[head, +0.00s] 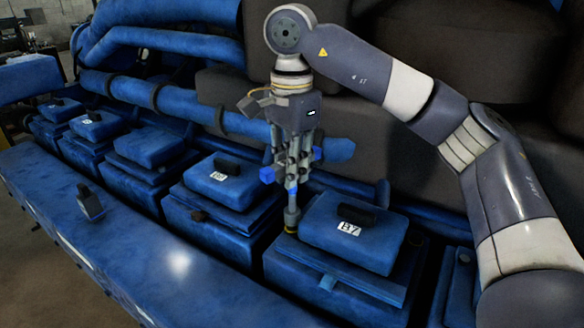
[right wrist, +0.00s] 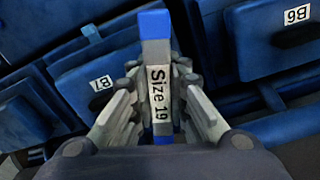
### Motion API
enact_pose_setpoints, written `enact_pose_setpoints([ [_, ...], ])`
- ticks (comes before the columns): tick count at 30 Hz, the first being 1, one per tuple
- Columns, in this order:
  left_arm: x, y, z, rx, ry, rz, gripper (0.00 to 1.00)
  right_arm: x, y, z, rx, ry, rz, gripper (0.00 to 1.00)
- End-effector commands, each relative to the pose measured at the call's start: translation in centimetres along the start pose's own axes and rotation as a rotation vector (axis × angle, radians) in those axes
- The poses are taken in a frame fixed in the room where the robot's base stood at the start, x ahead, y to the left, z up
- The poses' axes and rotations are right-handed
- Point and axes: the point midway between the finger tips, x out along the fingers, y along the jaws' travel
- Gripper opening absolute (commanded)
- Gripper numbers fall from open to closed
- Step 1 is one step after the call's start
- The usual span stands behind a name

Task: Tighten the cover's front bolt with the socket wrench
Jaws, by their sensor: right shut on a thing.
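The B7 cover (head: 345,252) is a blue raised box lid with a black handle on the engine. It also shows in the right wrist view (right wrist: 95,100). My right gripper (head: 292,178) is above the cover's left edge, fingers pointing down, shut on the socket wrench. The socket wrench (head: 292,212) has blue handle ends and a grey shaft pointing down. Its label reads "Size 19" in the right wrist view (right wrist: 159,92). A yellow ring shows at its lower end, by the cover's left corner. The bolt there is hidden, so I cannot tell whether the socket sits on it. My left gripper is out of view.
A neighbouring cover, B6 (head: 222,185), stands to the left, with several similar covers beyond. A long blue ledge (head: 150,250) runs along the front, with a small dark-handled piece (head: 90,203) on it. Blue pipes (head: 165,95) and dark engine parts rise behind.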

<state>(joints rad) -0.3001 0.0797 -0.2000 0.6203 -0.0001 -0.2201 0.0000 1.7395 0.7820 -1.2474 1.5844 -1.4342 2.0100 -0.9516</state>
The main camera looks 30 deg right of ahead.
Motion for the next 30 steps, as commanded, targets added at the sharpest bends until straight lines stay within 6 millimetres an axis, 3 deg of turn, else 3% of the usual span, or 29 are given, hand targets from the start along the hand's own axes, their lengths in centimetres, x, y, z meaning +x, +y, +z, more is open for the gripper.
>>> enact_pose_setpoints([
  [30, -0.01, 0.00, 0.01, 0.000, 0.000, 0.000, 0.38, -0.06, -0.02, -0.04, -0.652, 0.000, -0.003, 0.00],
])
